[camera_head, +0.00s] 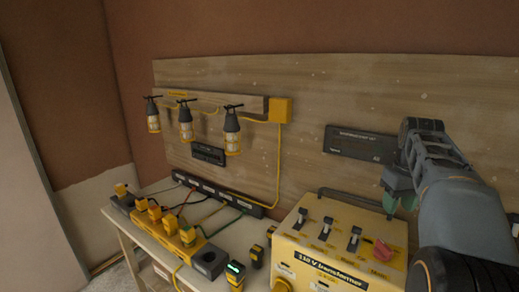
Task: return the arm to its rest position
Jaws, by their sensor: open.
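My arm (453,195) reaches in from the right edge of the head view. My gripper (393,192) is at its end, pointing down over the right part of a yellow 110 V transformer box (328,267). The jaws look open, with greenish fingertips and nothing seen between them. The gripper is above and near a red switch (384,249) on the box top; I cannot tell the exact gap. Part of the box's right side is hidden behind my arm.
A yellow power strip (172,235) with several plugs lies on the bench at left. A dark device with a green display (235,270) stands beside the box. Caged lamps (232,135) hang on the plywood board (330,95).

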